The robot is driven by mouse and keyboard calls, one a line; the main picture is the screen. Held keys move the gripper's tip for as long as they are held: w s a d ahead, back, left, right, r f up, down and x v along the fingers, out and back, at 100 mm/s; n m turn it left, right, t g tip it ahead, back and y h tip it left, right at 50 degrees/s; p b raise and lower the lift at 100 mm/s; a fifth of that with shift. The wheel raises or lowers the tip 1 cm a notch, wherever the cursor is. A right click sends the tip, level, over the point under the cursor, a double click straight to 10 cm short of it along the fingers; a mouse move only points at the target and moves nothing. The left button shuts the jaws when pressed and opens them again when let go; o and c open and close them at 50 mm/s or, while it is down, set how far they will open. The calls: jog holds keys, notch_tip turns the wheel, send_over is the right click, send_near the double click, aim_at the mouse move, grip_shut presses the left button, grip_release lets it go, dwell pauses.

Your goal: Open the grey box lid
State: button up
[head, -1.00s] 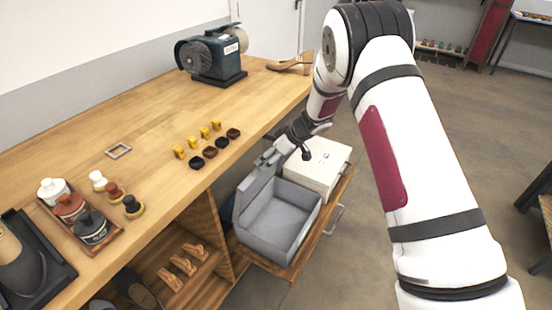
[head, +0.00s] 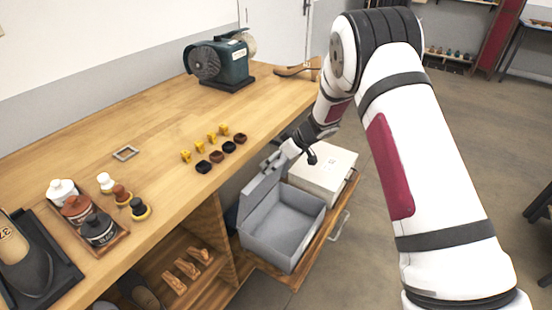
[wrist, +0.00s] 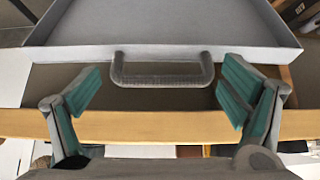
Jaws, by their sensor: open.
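The grey box (head: 292,250) sits in a pulled-out drawer below the workbench, with its open side up and its inside empty. Its grey lid (head: 262,196) stands raised along the box's left side, near the bench edge. My gripper (head: 283,157) is at the top of the lid in the head view, where its fingertips are small and hard to make out. In the wrist view my gripper (wrist: 163,88) is open, with teal finger pads apart on either side of a dark grey handle (wrist: 163,80). The handle joins the edge of the grey lid (wrist: 165,25). The pads look clear of the handle.
A white box (head: 325,172) stands behind the grey box in the drawer (head: 312,262). The workbench (head: 150,170) is close on the left, holding small yellow and dark pieces, bottles and a green machine (head: 220,62). Open floor lies to the right.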

jog(key=v, duration=1.1)
jog(key=shift+r, duration=0.35)
jog(key=shift+s+d, duration=0.15)
jog(key=w+d+r+m+t+h+p, duration=0.1)
jog(key=d+r+t, duration=0.15)
jog(key=r, duration=0.45)
jog(key=w+d+r+m+t+h, duration=0.1)
jog(key=d+r+m+t, duration=0.15)
jog(key=r, duration=0.55)
jog(key=s+d+r+m+t+h+p, duration=0.15)
jog(key=s+d+r+m+h, duration=0.3)
jog(key=s+d+r, duration=0.6)
jog(key=s+a+r+m+g+h+p, duration=0.1)
jog(key=s+m+g, duration=0.1)
jog(key=s, duration=1)
jog(key=s+r+m+g+h+p, duration=0.1)
jog(key=s+g, duration=0.2)
jog(key=s, duration=1)
jog(key=s+a+f+g+y, duration=0.1)
jog(key=s+a, duration=0.4)
jog(key=s, duration=0.6)
jog(key=shift+a+f+g+y, duration=0.25)
jog(key=shift+f+g+y, duration=0.1)
jog(key=shift+f+y, duration=0.45)
